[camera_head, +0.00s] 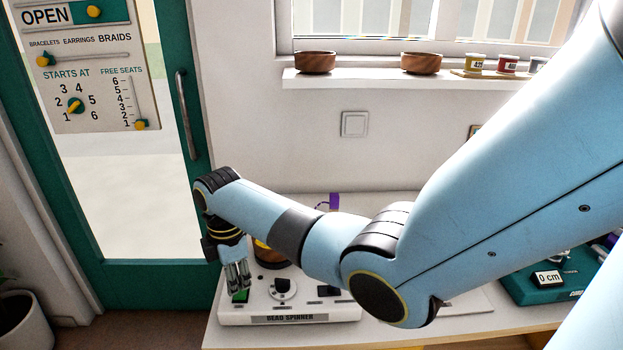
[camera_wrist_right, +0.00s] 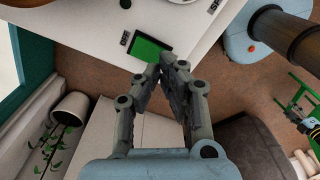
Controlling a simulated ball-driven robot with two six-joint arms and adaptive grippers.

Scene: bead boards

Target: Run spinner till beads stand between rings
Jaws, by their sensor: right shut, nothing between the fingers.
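The white bead spinner (camera_head: 235,315) stands at the left end of the table, its front labelled BEAD SPINNER. It has a green button (camera_head: 240,297) at its left, a grey knob (camera_head: 283,290) and dark parts at its right. An amber bowl (camera_head: 268,254) behind is mostly hidden by my right arm. My right gripper (camera_head: 239,288) points down with its fingers shut and empty, right at the green button. In the right wrist view the fingertips (camera_wrist_right: 168,62) are beside the green button (camera_wrist_right: 151,47); I cannot tell whether they touch. Beads and rings are not visible. My left gripper is out of view.
A teal device (camera_head: 560,284) reading 0 cm sits at the table's right. Wooden bowls (camera_head: 315,62) and small jars (camera_head: 475,63) stand on the sill. A teal door with a sign board (camera_head: 95,105) is at left. A potted plant (camera_wrist_right: 72,106) stands on the floor.

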